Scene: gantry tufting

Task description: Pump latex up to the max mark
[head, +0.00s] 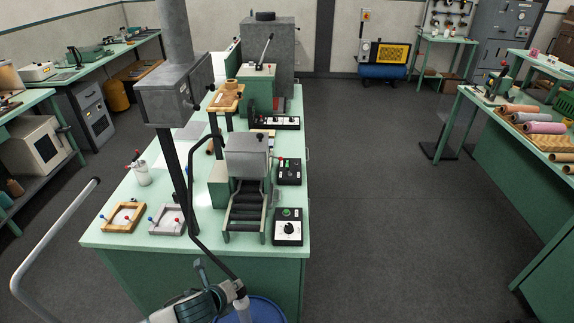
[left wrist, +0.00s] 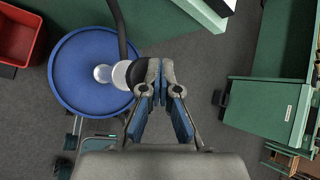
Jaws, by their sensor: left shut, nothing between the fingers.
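A blue drum (head: 262,310) stands on the floor at the table's near end; its round blue top fills the left of the left wrist view (left wrist: 75,95). A pump (left wrist: 120,74) with a pale, dark-ended body rises from the drum lid, and a black hose (head: 196,190) runs up from it toward the table. My left gripper (head: 218,283) is low in the head view, beside the pump. In the left wrist view my left gripper (left wrist: 160,72) is shut and empty, its fingertips close to the pump's dark end; contact is unclear. I cannot make out a max mark. My right gripper is out of view.
The green table (head: 200,262) carries a grey machine (head: 247,150), a control box with a dial (head: 288,228) and small frames (head: 123,216). A bent grey rail (head: 55,225) stands at left. A red bin (left wrist: 20,40) is beside the drum. Floor to the right is clear.

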